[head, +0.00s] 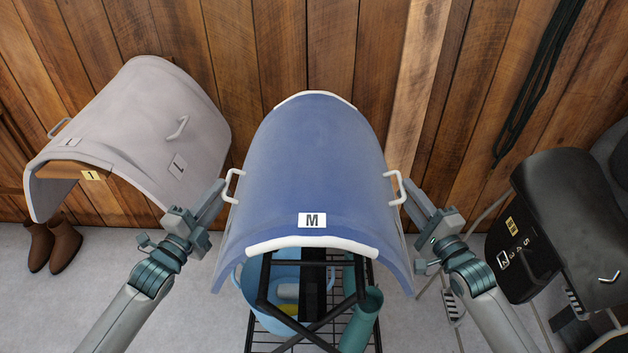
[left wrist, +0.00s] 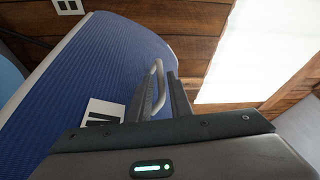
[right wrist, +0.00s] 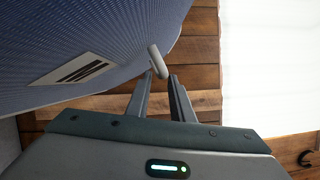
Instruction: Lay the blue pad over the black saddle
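The blue pad (head: 312,160), labelled M, lies draped over a black metal rack (head: 312,285) in the middle of the head view. It has white trim and a white handle on each side. The black saddle (head: 570,195) is at the right edge, partly cut off; its top is bare where visible. My left gripper (head: 222,192) is at the left handle (head: 232,185); in the left wrist view the handle (left wrist: 158,88) stands between its parted fingers. My right gripper (head: 410,190) is at the right handle (head: 399,187); in the right wrist view the handle (right wrist: 157,62) is at its parted fingertips.
A grey pad (head: 140,130) lies on another stand at the left, with brown boots (head: 55,245) below. A blue bucket (head: 270,290) and teal cylinder (head: 362,318) are under the rack. Black straps (head: 535,85) hang on the wooden wall behind.

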